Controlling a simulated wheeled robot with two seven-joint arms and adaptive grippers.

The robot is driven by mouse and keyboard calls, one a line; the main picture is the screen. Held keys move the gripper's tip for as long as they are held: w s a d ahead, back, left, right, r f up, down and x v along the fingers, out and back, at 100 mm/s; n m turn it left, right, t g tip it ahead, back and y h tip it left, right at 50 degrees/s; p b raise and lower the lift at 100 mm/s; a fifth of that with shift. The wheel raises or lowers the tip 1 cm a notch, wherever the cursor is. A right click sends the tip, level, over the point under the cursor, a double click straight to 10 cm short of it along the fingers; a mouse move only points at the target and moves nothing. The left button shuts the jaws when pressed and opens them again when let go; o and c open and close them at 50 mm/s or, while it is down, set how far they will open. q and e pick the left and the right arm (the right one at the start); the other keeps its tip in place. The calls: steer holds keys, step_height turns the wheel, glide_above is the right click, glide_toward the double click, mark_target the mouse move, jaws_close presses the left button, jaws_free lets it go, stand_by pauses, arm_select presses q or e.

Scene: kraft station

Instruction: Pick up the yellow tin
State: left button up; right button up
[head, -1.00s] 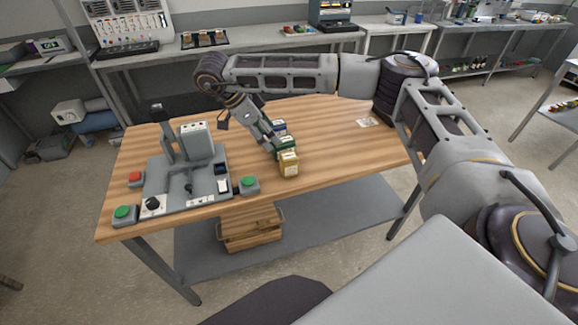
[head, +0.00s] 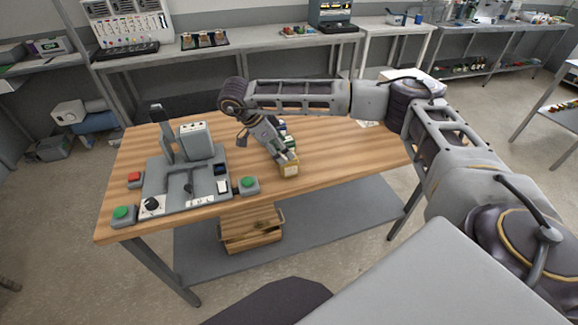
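The yellow tin (head: 289,171) stands upright on the wooden table near its front edge, right of the press-like device. My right gripper (head: 284,158) reaches down from behind, with its fingers at the top of the tin and covering part of it. Whether the fingers touch or grip the tin is too small to tell. A green tin (head: 291,143) and a dark blue-and-white tin (head: 282,126) stand in a row behind it, partly hidden by the gripper. My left gripper is not in view.
A grey fixture (head: 160,180) with a lever press stands on the left of the table (head: 345,150). A green button box (head: 248,185) sits just left of the yellow tin. The table right of the tins is clear, except for a small card (head: 367,124). A wooden crate (head: 252,235) is below.

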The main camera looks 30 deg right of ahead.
steer(key=shift+p+x, duration=0.55)
steer(key=shift+x, duration=2.1)
steer(key=shift+s, duration=0.1)
steer(key=shift+r, duration=0.1)
steer(key=c, duration=1.2)
steer(key=shift+c, duration=0.2)
steer(key=shift+r, duration=5)
